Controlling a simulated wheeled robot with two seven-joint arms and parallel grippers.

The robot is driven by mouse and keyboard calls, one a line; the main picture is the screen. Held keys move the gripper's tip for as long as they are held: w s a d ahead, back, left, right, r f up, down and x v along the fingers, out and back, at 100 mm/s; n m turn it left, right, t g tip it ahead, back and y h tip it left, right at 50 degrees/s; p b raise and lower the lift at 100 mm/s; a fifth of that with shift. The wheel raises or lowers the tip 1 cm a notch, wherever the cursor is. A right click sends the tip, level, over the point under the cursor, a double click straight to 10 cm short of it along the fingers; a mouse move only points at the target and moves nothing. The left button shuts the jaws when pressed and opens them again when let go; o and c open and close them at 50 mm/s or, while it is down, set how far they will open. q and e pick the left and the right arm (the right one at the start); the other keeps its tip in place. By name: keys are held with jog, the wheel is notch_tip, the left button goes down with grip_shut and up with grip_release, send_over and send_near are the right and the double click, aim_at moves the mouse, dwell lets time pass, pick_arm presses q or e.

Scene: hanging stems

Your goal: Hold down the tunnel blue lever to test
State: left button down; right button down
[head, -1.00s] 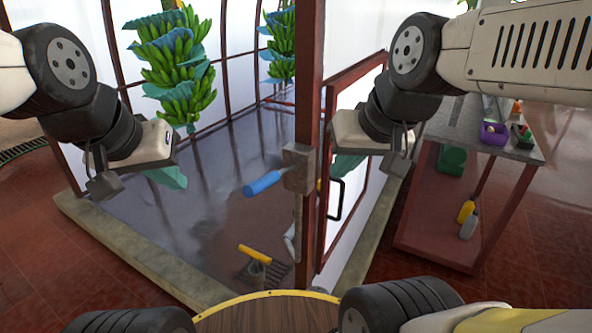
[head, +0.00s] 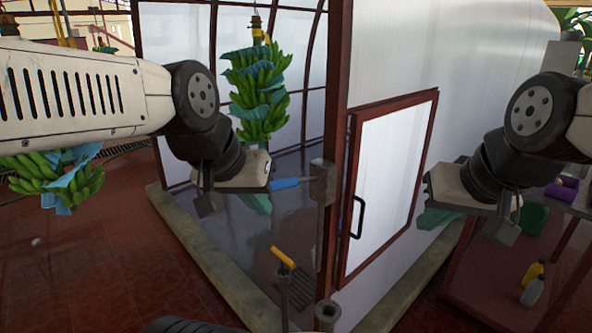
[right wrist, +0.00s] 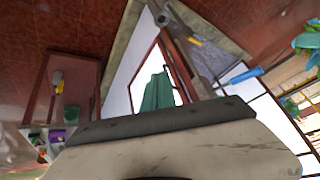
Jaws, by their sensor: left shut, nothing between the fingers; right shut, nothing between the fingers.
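My left gripper (head: 207,203) is shut and empty, left of the lever in the head view. Its pale body comes close to the lever's free end in the picture; I cannot tell whether they touch. My right gripper (head: 505,228) is shut and empty, far to the right, in front of the bench.
A yellow-handled lever (head: 283,257) stands lower, near a floor grate. The tunnel door (head: 390,190) with a black handle is right of the post. Banana bunches hang inside (head: 258,95) and at left (head: 50,180).

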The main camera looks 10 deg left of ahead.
jog(key=w+a+r+n+g, duration=0.2)
jog(key=w+a+r, duration=0.2)
jog(key=w+r, duration=0.2)
notch_tip(320, 180, up, 6)
jog(key=n+g+y, duration=0.1)
jog(key=n+g, duration=0.4)
jog(key=n, duration=0.3)
send_over(279, 180)
jog(key=w+d, duration=0.1)
jog(key=d, duration=0.4)
jog(key=shift+w+a+f, duration=0.1)
jog(key=shift+f, duration=0.05)
jog(key=shift+f, duration=0.1)
jog(key=x, duration=1.4)
jog(key=shift+w, duration=0.15)
